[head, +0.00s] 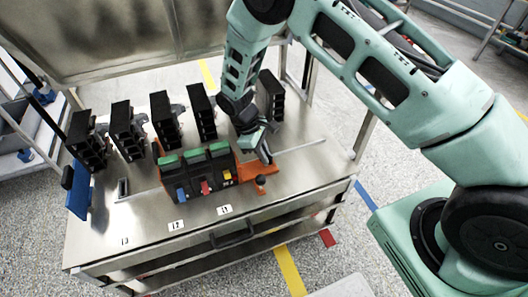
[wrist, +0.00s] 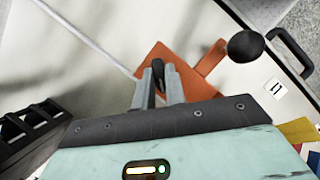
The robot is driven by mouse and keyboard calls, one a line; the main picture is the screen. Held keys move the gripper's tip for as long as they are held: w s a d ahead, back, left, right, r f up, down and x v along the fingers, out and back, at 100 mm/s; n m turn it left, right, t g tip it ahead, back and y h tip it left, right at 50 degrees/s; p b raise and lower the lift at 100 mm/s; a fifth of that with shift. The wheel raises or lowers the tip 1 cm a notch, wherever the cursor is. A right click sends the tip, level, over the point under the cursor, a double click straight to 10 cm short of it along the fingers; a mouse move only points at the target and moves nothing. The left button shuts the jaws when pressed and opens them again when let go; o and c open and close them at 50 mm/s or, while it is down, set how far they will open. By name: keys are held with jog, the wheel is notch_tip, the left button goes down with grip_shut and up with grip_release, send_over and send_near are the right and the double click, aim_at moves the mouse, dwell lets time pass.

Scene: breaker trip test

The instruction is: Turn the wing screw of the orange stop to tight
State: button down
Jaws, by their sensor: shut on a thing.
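The orange stop (head: 243,168) sits at the right end of the row of devices on the metal table. It also shows in the wrist view (wrist: 190,76), with an orange arm ending in a black ball knob (wrist: 245,45). That knob shows in the head view (head: 261,180) too. My gripper (wrist: 158,82) is over the stop, its two fingers shut on a dark upright piece, the wing screw (wrist: 158,72), between them. In the head view my gripper (head: 264,152) comes down from behind the stop and hides the screw. The screw's tightness cannot be told.
Breakers with green tops (head: 193,153) stand left of the stop. Several black blocks (head: 162,120) stand in a row behind. A blue piece (head: 76,190) is at the left table edge. A black handle (head: 232,234) is on the front. The table's right part is mostly clear.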

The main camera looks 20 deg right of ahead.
jog(key=m+y, duration=0.1)
jog(key=m, duration=0.2)
jog(key=m+g, duration=0.1)
jog(key=m, duration=0.1)
jog(key=shift+w+d+m+y+p, duration=0.1)
jog(key=shift+d+m+y+p, duration=0.05)
jog(key=shift+m+y+p, duration=0.25)
jog(key=shift+d+m+g+y, duration=0.15)
jog(key=shift+m+y, duration=0.3)
jog(key=shift+m, duration=0.6)
jog(key=shift+a+m+g+y, duration=0.1)
jog(key=shift+m+g+y, duration=0.25)
jog(key=shift+m, duration=0.7)
jog(key=c, duration=1.4)
grip_release()
jog(key=shift+c, duration=0.2)
jog(key=v, duration=1.7)
jog(key=shift+d+r, duration=0.25)
jog(key=shift+r, duration=0.05)
